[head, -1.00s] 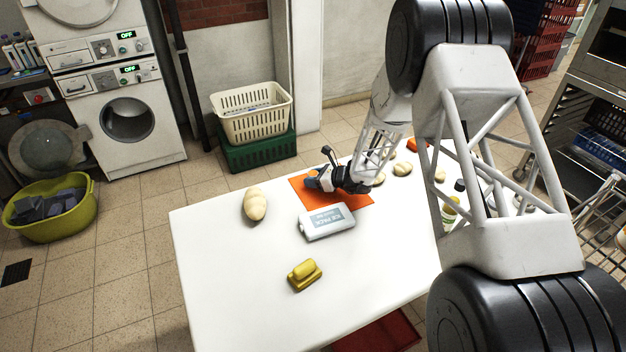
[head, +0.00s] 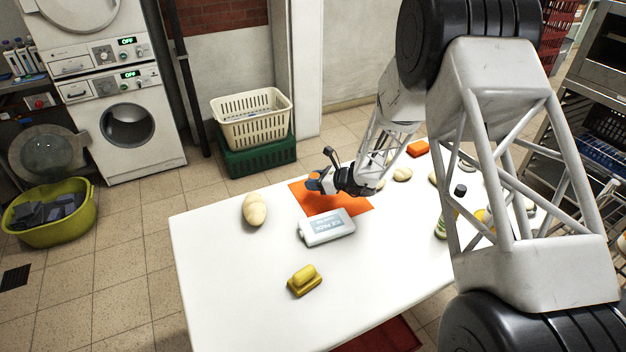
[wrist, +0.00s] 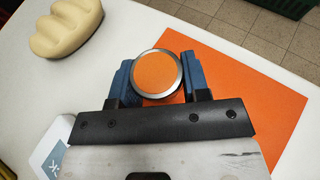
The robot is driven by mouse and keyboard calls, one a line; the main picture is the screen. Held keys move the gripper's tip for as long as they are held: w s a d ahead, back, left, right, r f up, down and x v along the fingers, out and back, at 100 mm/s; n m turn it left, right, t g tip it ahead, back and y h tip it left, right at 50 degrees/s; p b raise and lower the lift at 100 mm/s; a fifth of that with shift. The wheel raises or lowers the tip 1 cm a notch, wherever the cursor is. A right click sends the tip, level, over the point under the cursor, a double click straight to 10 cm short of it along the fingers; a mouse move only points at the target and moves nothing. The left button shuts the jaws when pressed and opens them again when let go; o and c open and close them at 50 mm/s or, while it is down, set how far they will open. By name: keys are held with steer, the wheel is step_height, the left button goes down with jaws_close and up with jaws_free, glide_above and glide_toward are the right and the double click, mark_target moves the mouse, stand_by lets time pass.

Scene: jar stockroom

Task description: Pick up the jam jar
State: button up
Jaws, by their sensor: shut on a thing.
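The jam jar (wrist: 157,74) shows in the wrist view as a round orange lid with a silver rim, seen from above. Its body is hidden under the lid. My gripper (wrist: 157,80) is shut on it, with one blue finger on each side. In the head view my gripper (head: 318,181) is over the orange mat (head: 336,206) on the white table, and the jar is mostly hidden by the fingers. I cannot tell whether the jar touches the mat.
An ice pack (head: 326,226) lies just in front of the mat. A bread loaf (head: 254,209) is to the left, and a yellow object (head: 304,281) is nearer. Bottles, including one with a dark cap (head: 459,190), stand at the right, partly behind my arm. The table's front left is clear.

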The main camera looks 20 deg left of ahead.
steer(key=s+d, duration=0.2)
steer(key=s, duration=0.1)
steer(key=s+d+r, duration=0.1)
steer(key=s+d, duration=0.1)
steer(key=s, duration=0.2)
steer(key=s+d, duration=0.3)
steer(key=s, duration=0.1)
steer(key=shift+s+r, duration=0.15)
steer(key=shift+s, duration=0.1)
